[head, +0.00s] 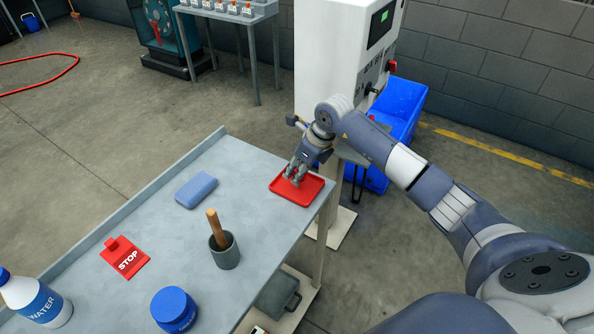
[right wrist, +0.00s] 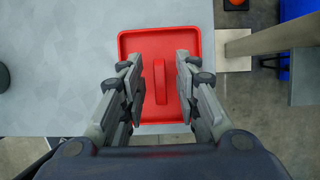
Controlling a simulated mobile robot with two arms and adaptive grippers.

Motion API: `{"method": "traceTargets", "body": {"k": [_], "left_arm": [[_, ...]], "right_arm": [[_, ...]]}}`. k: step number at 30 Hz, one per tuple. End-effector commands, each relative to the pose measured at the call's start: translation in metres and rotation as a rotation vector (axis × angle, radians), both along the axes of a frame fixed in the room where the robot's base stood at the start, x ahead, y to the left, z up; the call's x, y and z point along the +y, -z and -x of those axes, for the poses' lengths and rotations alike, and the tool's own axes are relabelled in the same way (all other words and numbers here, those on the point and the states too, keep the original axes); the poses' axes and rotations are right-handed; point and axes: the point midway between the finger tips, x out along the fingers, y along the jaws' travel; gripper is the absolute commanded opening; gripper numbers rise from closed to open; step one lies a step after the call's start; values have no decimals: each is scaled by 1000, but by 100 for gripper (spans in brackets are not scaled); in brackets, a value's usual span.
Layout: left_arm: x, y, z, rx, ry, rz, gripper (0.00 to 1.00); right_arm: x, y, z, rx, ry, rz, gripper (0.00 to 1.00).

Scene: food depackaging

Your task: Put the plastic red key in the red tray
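The red tray (head: 312,192) lies at the right end of the grey table. It also fills the middle of the right wrist view (right wrist: 135,48). A narrow red piece, apparently the plastic red key (right wrist: 160,82), shows inside the tray in the right wrist view. In the head view I cannot make it out behind the fingers. My right gripper (head: 295,178) is over the tray, pointing down. In the wrist view its fingers (right wrist: 160,88) are spread on either side of the red piece, with gaps between. My left gripper is not in view.
A blue bin (head: 400,105) stands beyond the table by a white machine (head: 335,60).

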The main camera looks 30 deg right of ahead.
Motion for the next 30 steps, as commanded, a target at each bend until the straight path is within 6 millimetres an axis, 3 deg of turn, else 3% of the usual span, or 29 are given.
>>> {"method": "traceTargets", "body": {"k": [9, 15, 21, 30], "left_arm": [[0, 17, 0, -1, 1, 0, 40], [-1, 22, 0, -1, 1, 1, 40], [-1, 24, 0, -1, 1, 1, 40], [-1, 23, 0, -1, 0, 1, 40]], "right_arm": [[-15, -61, 21, -6, 0, 4, 30], [-20, -92, 32, -3, 0, 2, 30], [-22, -103, 37, -1, 1, 2, 30], [-22, -104, 37, 0, 0, 1, 30]]}}
